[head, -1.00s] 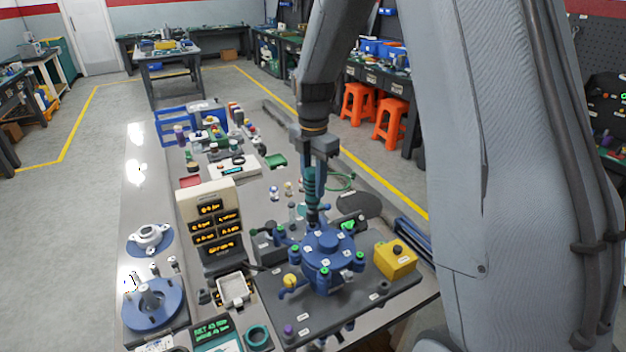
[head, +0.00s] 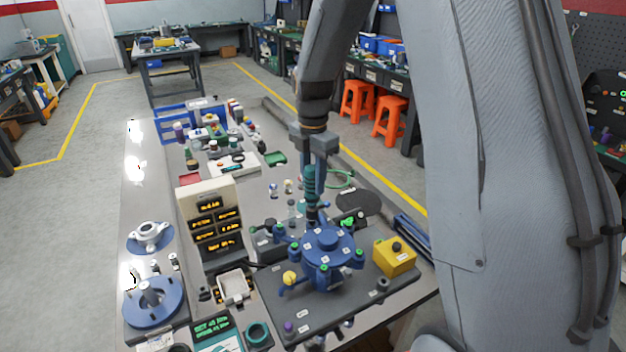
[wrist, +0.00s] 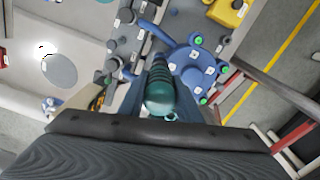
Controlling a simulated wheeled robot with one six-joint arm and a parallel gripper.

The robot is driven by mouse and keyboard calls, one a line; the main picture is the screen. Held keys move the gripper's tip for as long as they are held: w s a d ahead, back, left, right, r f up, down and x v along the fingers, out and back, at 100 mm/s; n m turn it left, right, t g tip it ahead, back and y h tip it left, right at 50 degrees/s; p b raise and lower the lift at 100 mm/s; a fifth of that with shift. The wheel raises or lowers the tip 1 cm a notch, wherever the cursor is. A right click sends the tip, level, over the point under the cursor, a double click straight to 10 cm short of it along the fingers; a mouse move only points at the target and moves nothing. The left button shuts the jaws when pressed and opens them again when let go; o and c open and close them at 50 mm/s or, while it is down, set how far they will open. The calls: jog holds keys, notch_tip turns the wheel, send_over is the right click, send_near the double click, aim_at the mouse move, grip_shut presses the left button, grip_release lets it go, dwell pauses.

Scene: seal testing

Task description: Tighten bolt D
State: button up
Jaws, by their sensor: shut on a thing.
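My gripper (head: 313,172) is shut on a teal ribbed tool handle (head: 311,185), held upright, with its dark lower end at the far edge of the blue round fixture (head: 328,245). In the wrist view the teal handle (wrist: 160,92) sits between the fingers, and the blue fixture (wrist: 192,66) is just beyond it. The fixture has several arms with green-topped bolts and small white labels. The labels are too small to read, so I cannot tell which bolt is D. The tool's tip is hidden in both views.
A yellow box (head: 395,257) with a black knob stands right of the fixture on the dark base plate (head: 350,305). A panel with orange readouts (head: 212,222) stands to the left. Blue flanged parts (head: 153,302) lie at the table's left edge. Bins and bottles crowd the far end.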

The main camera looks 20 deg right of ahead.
jog(key=shift+f+b, duration=0.3)
jog(key=shift+f, duration=0.9)
dwell(2.2)
jog(key=shift+r+p, duration=1.75)
jog(key=shift+r, duration=0.8)
jog(key=shift+s, duration=0.1)
